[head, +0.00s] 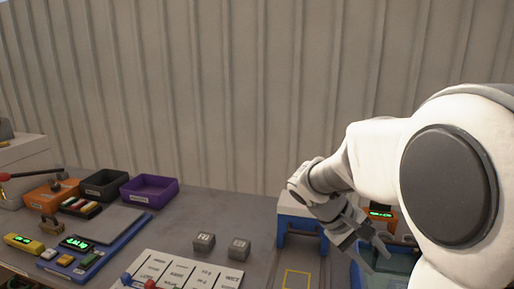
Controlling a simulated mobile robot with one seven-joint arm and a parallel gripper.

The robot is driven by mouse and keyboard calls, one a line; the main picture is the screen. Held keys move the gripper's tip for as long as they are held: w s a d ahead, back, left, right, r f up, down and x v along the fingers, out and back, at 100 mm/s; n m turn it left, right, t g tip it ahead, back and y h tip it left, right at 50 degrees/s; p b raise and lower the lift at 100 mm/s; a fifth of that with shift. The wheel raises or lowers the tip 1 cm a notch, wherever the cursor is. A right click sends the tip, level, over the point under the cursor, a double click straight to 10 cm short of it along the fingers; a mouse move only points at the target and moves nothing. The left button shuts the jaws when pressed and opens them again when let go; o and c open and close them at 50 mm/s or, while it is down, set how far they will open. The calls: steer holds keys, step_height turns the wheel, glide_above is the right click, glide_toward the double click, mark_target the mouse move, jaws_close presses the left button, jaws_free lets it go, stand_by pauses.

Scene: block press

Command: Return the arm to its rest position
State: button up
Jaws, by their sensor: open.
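My arm comes in from the right side of the head view and covers much of that side. My gripper (377,251) is at its end, pointing down and to the right, with its fingers apart. I see nothing between the fingers. The gripper is in front of a blue and white press-like device (298,228) and near a teal-coloured bin (398,262) at the lower right. I cannot tell how high it is above the table.
Two grey blocks (204,242) (239,248) stand behind a white labelled board (190,268). A yellow outline (296,279) marks the table before the press. Purple (149,189), black (104,184) and orange (52,194) bins and a blue scale (92,250) are left. A corrugated wall (200,90) closes the back.

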steer(key=s+a+r+m+t+y, duration=0.1)
steer(key=s+a+r+t+y, duration=0.1)
steer(key=s, duration=0.5)
steer(key=s+a+r+m+t+y, duration=0.2)
steer(key=s+a+t+y, duration=0.2)
steer(key=s+a+y, duration=0.2)
steer(key=shift+s+a+r, duration=0.4)
steer(key=shift+s+a, duration=0.55)
steer(key=shift+s, duration=0.25)
